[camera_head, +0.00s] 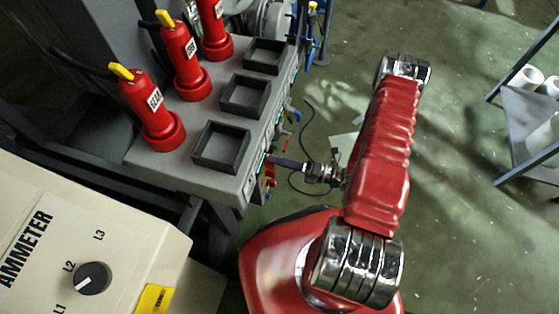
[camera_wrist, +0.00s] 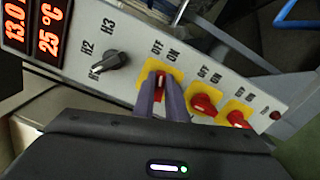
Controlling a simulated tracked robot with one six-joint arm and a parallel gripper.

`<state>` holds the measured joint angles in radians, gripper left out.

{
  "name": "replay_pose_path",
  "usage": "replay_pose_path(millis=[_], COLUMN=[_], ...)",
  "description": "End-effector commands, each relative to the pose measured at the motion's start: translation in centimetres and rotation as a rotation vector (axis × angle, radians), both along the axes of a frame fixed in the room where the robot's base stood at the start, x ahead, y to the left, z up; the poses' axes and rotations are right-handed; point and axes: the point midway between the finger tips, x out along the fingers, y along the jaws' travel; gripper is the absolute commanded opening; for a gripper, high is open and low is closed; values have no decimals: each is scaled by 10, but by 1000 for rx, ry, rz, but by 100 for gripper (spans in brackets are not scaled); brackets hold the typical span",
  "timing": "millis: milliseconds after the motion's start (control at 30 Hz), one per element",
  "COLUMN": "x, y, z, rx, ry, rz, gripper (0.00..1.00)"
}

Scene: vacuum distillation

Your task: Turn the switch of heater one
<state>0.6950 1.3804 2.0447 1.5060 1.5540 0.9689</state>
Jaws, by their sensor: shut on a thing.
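A panel (camera_wrist: 125,55) on the grey bench holds several controls. In the wrist view a row of red switches on yellow OFF/ON plates runs to the right. My gripper (camera_wrist: 161,84) is shut on the leftmost red switch (camera_wrist: 160,79), with one finger on each side of it. The fingers hide part of this switch, whose handle looks roughly upright. The middle switch (camera_wrist: 204,104) and the right switch (camera_wrist: 237,118) are free and tilted. In the head view my gripper (camera_head: 279,160) reaches the bench's front panel from the right. The heater names are not readable.
A black selector knob (camera_wrist: 118,60) marked H2 and H3 and a red display (camera_wrist: 34,28) sit left of the gripped switch. The bench top (camera_head: 190,95) carries red cylinders and black trays. An ammeter box (camera_head: 95,225) stands at lower left.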

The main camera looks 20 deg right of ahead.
Motion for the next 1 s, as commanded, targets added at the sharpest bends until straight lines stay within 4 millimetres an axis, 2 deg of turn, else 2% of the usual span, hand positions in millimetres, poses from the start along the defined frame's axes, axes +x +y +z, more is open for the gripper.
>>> replay_pose_path(millis=[400,1000], x=[0,0], y=[1,0], z=[-5,-7], rx=[159,192], ry=[229,278], rz=[3,0], gripper=[0,0])
